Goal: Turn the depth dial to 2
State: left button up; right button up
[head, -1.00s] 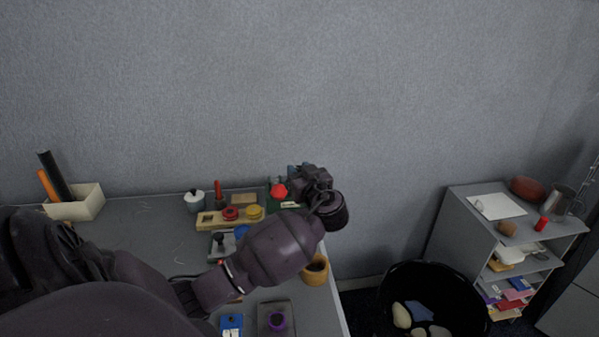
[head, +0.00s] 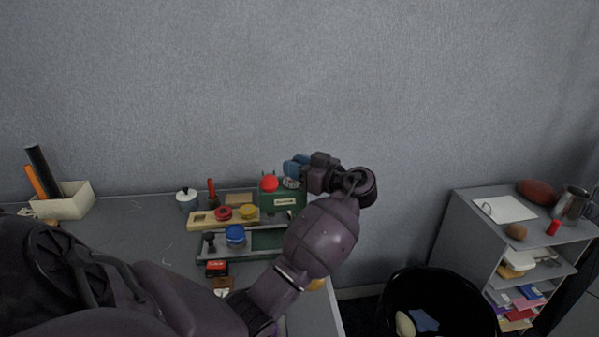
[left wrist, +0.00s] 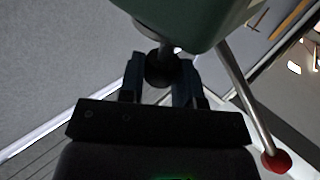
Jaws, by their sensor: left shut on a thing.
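The green machine (head: 283,202) stands at the back right of the table, with a pale label on its front and a red ball (head: 269,183) at its upper left. In the left wrist view its green body (left wrist: 190,18) fills the top, and a metal lever with the red ball (left wrist: 276,161) slants down at right. My left gripper (head: 294,168) reaches the machine's top from the right. In the left wrist view its fingers (left wrist: 160,80) are shut on a dark round knob (left wrist: 160,65) on a short shaft. I see no dial numbers. My right gripper is out of view.
A wooden block with red and yellow discs (head: 207,219) and a grey tool with a blue knob (head: 235,233) lie left of the machine. A white holder (head: 68,203) stands far left. A black bin (head: 395,300) and grey shelf (head: 462,235) stand right of the table.

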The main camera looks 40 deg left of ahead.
pick_arm(q)
jog(key=shift+w+n+g+b, duration=0.1)
jog(key=shift+n+g+b, duration=0.5)
jog(key=shift+g, duration=0.5)
jog(key=o, duration=0.9)
jog(key=v, duration=1)
jog(key=shift+d+r+b, duration=0.2)
jog(key=shift+d+b, duration=0.15)
jog(key=shift+d, duration=0.05)
jog(key=shift+w, duration=0.15)
